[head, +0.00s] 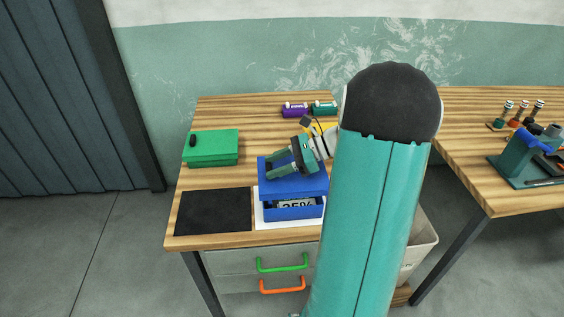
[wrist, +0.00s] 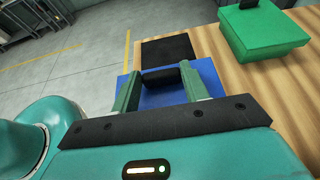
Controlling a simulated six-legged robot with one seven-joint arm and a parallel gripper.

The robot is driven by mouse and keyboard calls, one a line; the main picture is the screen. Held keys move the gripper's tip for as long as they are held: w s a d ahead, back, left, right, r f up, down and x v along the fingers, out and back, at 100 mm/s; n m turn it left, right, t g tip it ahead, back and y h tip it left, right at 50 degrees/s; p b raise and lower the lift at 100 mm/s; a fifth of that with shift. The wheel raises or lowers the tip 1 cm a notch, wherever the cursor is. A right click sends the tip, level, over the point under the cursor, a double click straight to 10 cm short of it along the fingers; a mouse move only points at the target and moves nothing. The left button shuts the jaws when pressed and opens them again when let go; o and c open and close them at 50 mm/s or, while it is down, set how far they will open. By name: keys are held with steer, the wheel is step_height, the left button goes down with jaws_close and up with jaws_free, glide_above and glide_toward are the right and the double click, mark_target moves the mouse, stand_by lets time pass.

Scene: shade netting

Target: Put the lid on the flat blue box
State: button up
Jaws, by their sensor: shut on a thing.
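The flat blue box (head: 292,213) stands on a white sheet near the table's front edge. A label with black print shows in its opening. The blue lid (head: 312,186) is over the box, with a gap at the front, so it is not seated there. In the wrist view the lid (wrist: 208,78) has a black handle (wrist: 161,76) between my fingers. My gripper (head: 274,165) is shut on the lid by this handle. In the wrist view my gripper (wrist: 160,73) hides part of the lid. My arm hides what lies to the right of the box.
A dark mat (head: 213,211) lies left of the box. A green box (head: 211,147) with a black handle stands behind the mat. Purple (head: 294,110) and teal (head: 324,107) rolls lie at the back. A second table (head: 466,135) on the right holds tools.

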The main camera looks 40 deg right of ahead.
steer(key=shift+w+d+f, duration=0.15)
steer(key=shift+w+f, duration=0.05)
steer(key=shift+w, duration=0.15)
steer(key=shift+s, duration=0.3)
steer(key=shift+w+f, duration=0.3)
steer(key=shift+f, duration=0.3)
steer(key=shift+s+f, duration=0.15)
steer(key=shift+f, duration=2.4)
steer(key=shift+f, duration=0.3)
steer(key=o, duration=1.1)
steer(key=shift+c, duration=0.2)
